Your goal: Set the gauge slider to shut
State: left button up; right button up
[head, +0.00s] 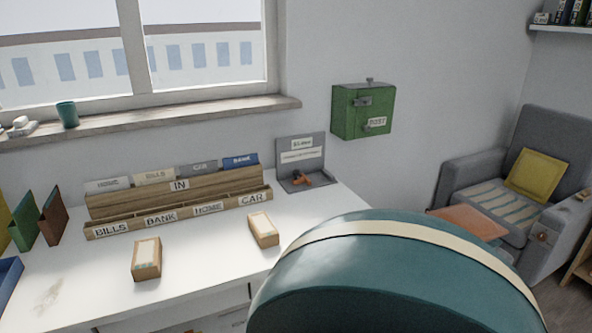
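No part that I can surely tell as the gauge slider shows in the head view. A grey upright panel with a base (286,150) stands at the back right of the white desk; its two pale labels are too small to read. A small orange-brown piece (302,178) lies on its base, its exact shape unclear. A green wall box (350,115) with a pale label and a small grey fitting on its front hangs to the right of the panel. Neither of my grippers is in view.
A wooden sorter (180,215) stands on the white desk (200,265). Two small wooden blocks with labels lie in front (147,265) and right (263,237). A large rounded teal shape (380,280) covers the lower right. A grey armchair (560,140) stands at right.

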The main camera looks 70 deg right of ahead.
aim_at(303, 179)
jog(key=k+l, duration=0.2)
jog(key=l, duration=0.2)
jog(key=k+l+u, duration=0.1)
jog(key=l, duration=0.35)
jog(key=k+l, duration=0.25)
jog(key=l, duration=0.15)
jog(key=k+l+u, duration=0.1)
jog(key=l, duration=0.3)
jog(key=k+l, duration=0.3)
jog(key=l+u, duration=0.05)
jog(key=l, duration=0.05)
